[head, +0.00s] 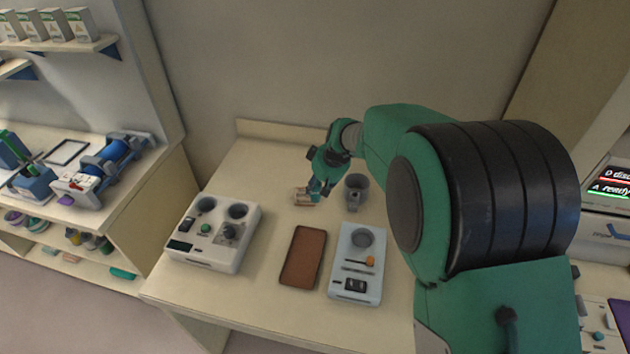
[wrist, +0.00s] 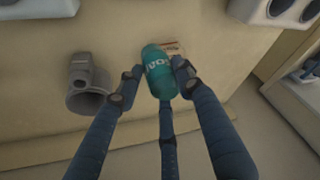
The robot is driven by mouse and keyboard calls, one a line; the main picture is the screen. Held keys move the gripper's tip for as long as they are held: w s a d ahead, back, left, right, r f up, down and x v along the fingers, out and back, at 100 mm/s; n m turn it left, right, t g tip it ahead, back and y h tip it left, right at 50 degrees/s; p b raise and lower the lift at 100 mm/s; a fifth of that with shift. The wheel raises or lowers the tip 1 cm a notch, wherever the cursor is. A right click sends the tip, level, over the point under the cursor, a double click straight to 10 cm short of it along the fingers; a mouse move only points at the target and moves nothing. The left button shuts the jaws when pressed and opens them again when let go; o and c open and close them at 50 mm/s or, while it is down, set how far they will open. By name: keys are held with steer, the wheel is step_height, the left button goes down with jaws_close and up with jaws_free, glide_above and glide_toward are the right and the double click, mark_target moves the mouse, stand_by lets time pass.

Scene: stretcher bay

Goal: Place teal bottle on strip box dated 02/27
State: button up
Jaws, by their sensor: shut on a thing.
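The teal bottle (wrist: 158,73), with pale lettering on its side, is held between the fingers of my gripper (wrist: 156,78) in the wrist view. In the head view my gripper (head: 319,186) is low over the back part of the table, and the bottle is too small and covered to make out well. A small pale box (head: 302,197) lies just left of the gripper there. In the wrist view a box (wrist: 174,47) shows partly behind the bottle; its date cannot be read. I cannot tell whether the bottle touches it.
A grey mug (head: 356,188) stands close to the right of the gripper. A white two-well device (head: 205,250), a brown tray (head: 303,257) and a pale blue device (head: 357,262) stand nearer the front. The table's back left is bare.

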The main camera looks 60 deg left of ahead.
steer(key=shift+w+a+f, duration=0.1)
steer(key=shift+w+a, duration=0.3)
steer(key=shift+a, duration=0.5)
steer(key=shift+w+a+f, duration=0.1)
steer(key=shift+w+a, duration=0.25)
steer(key=shift+a, duration=0.5)
steer(key=shift+w+a, duration=0.4)
steer(key=shift+a, duration=0.5)
steer(key=shift+w+a+f, duration=0.1)
steer(key=shift+a+f, duration=0.05)
steer(key=shift+f, duration=0.75)
steer(key=shift+w+a+f, duration=0.1)
steer(key=shift+f, duration=0.8)
steer(key=shift+f, duration=0.15)
steer(key=o, duration=1.2)
steer(key=shift+c, duration=0.2)
steer(key=shift+s, duration=0.1)
steer(key=v, duration=1.2)
